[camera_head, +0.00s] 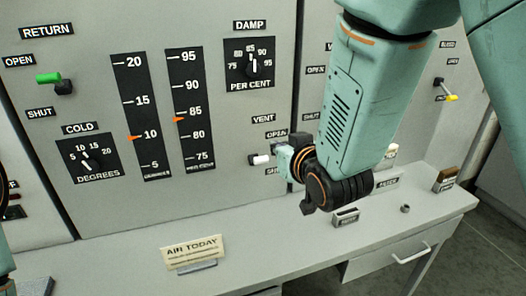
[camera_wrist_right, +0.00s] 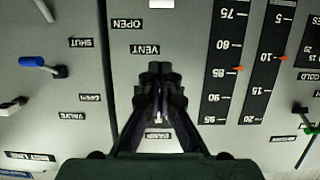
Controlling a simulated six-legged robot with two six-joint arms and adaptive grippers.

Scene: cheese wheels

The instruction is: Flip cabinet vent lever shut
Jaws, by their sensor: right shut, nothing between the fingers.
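The vent lever (camera_head: 261,159) has a white handle beside the OPEN and SHUT labels on the grey cabinet panel. Its handle points left in the head view; its exact angle is hard to tell. My right gripper (camera_head: 297,141) is close to the lever's right side, partly hidden by my arm. In the right wrist view, which is upside down, the shut, empty fingers (camera_wrist_right: 160,78) lie between the VENT and DAMP labels. A white piece at the top edge there seems to be the vent lever (camera_wrist_right: 160,3). I cannot tell contact. My left gripper is out of view.
A green-handled return lever (camera_head: 48,78), a COLD dial (camera_head: 86,160) and a DAMP dial (camera_head: 250,64) share the panel. A blue-handled lever (camera_wrist_right: 32,61) shows in the wrist view. The desk ledge (camera_head: 120,250) below holds a sign (camera_head: 192,250).

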